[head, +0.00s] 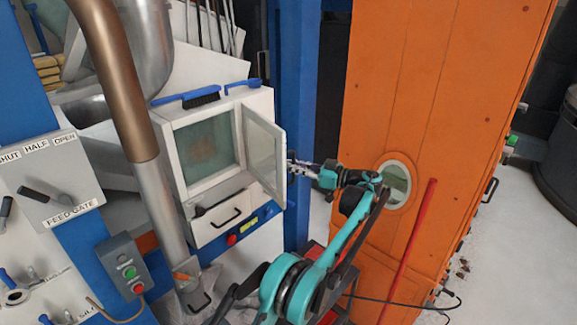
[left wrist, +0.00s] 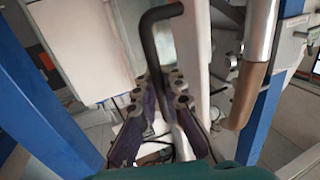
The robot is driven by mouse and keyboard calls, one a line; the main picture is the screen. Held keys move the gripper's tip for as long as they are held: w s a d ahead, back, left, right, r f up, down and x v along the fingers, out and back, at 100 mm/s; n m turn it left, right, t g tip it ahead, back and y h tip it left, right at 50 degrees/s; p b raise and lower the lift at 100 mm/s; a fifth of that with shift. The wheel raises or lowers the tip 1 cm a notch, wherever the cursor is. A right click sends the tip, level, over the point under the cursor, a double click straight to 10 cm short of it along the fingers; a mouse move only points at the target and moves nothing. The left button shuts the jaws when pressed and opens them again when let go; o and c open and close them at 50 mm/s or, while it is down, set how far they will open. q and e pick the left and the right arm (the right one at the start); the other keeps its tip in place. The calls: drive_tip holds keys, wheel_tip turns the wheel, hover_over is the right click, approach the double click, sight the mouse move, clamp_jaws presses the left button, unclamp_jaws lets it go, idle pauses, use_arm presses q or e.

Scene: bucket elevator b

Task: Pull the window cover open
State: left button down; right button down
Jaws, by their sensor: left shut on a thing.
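The window cover (head: 264,155) is a white-framed glazed door on the white cabinet. It stands swung out from the right side of the opening, and a grey-green pane (head: 208,150) shows behind that opening. My left gripper (head: 300,168) is at the cover's outer edge. In the left wrist view my left gripper (left wrist: 160,95) is shut on a dark bent handle (left wrist: 150,40), with a pale upright strip of the cover (left wrist: 194,55) beside it. The handle is hidden behind the gripper in the head view. My right gripper is not in view.
An orange casing (head: 420,120) with a round window (head: 396,184) stands right of my arm. A blue post (head: 296,90) rises behind the cover. A brown and grey pipe (head: 120,90) stands at left. A brush (head: 201,97) lies on top of the cabinet.

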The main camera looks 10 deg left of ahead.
use_arm(q)
drive_tip(key=shift+w+d, duration=0.15)
drive_tip(key=shift+d, duration=0.1)
idle(0.3)
drive_tip(key=c, duration=1.6)
unclamp_jaws()
drive_tip(key=shift+d, duration=0.15)
drive_tip(key=v, duration=0.7)
drive_tip(key=shift+d, duration=0.25)
